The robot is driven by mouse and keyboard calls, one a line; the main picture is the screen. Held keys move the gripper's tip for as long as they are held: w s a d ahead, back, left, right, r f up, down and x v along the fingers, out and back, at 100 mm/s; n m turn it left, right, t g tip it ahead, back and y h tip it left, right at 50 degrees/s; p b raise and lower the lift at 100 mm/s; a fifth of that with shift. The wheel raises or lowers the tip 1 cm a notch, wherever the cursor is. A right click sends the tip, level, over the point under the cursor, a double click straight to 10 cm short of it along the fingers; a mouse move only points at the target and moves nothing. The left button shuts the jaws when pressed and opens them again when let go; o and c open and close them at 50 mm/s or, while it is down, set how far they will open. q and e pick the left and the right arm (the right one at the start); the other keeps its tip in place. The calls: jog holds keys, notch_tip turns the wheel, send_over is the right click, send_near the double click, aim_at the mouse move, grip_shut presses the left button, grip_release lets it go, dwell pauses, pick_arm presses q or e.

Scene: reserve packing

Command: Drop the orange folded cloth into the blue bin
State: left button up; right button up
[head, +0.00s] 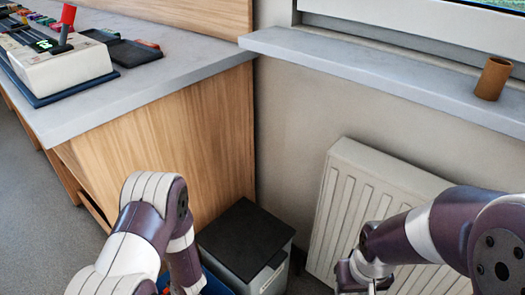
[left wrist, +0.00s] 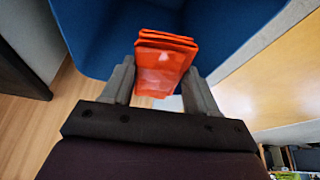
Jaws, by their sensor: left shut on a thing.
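The orange folded cloth (left wrist: 163,68) is pinched between the two fingers of my left gripper (left wrist: 160,80) in the left wrist view. The blue bin (left wrist: 235,28) fills the view beyond the cloth, which appears over its opening; how high I cannot tell. In the head view a strip of the blue bin (head: 214,284) shows at the bottom edge, mostly hidden by my left arm. A small bit of orange cloth (head: 164,289) shows beside it. My right gripper (head: 362,276) is low at the bottom right, away from the bin, and its fingers are not clear.
A grey bin with a black lid (head: 246,238) stands right beside the blue bin. A wooden counter (head: 160,140) with a grey top rises behind on the left. A white radiator (head: 350,205) is on the wall at right, under a sill holding a brown tube (head: 493,79).

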pick_arm(q)
jog(key=o, duration=1.1)
jog(key=shift+r, duration=0.1)
jog(key=p+v, duration=0.7)
jog(key=v, duration=0.5)
jog(key=shift+s+d+r, duration=0.15)
jog(key=shift+d+r, duration=0.05)
jog(key=shift+r, duration=0.1)
